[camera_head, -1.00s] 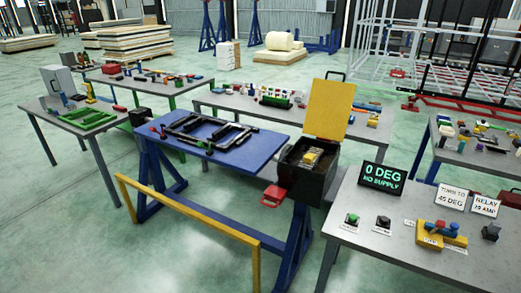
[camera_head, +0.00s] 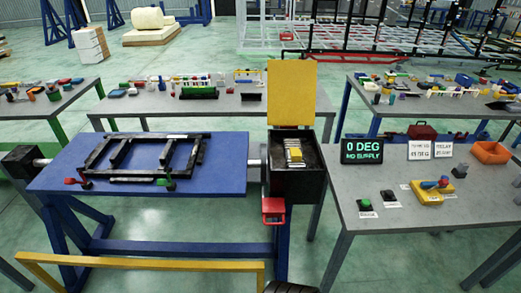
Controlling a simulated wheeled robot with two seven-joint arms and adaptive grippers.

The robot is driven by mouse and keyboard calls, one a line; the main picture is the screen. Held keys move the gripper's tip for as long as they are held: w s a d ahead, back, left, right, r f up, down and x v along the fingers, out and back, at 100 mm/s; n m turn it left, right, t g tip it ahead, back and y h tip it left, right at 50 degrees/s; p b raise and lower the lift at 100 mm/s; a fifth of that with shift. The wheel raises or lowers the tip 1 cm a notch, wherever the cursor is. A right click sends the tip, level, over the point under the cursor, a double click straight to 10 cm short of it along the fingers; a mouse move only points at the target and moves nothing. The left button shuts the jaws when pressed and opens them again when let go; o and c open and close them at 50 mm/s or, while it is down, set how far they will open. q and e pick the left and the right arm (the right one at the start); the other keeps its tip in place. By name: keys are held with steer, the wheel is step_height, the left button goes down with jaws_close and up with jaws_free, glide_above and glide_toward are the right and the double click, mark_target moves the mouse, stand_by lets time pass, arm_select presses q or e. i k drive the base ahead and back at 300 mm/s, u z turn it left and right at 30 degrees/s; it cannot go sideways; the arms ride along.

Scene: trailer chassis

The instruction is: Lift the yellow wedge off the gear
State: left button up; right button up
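A small yellow block (camera_head: 294,154), which looks like the wedge, sits inside an open black box (camera_head: 299,184) at the right end of the blue tilting table. Grey metal shows around the block; I cannot make out the gear's teeth or how the wedge touches it. The box's yellow lid (camera_head: 291,93) stands upright behind the opening. A red handle or tray (camera_head: 273,210) sticks out from the box front. Neither of my grippers is in view.
The blue table (camera_head: 215,177) carries a black frame (camera_head: 145,155). A yellow rail (camera_head: 135,262) runs low in front. Cluttered tables stand behind.

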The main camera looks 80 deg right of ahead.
mark_target(295, 154)
steer(key=z, duration=0.3)
steer(key=i, duration=0.95)
steer(key=z, duration=1.5)
steer(key=i, duration=0.8)
steer(key=z, duration=0.8)
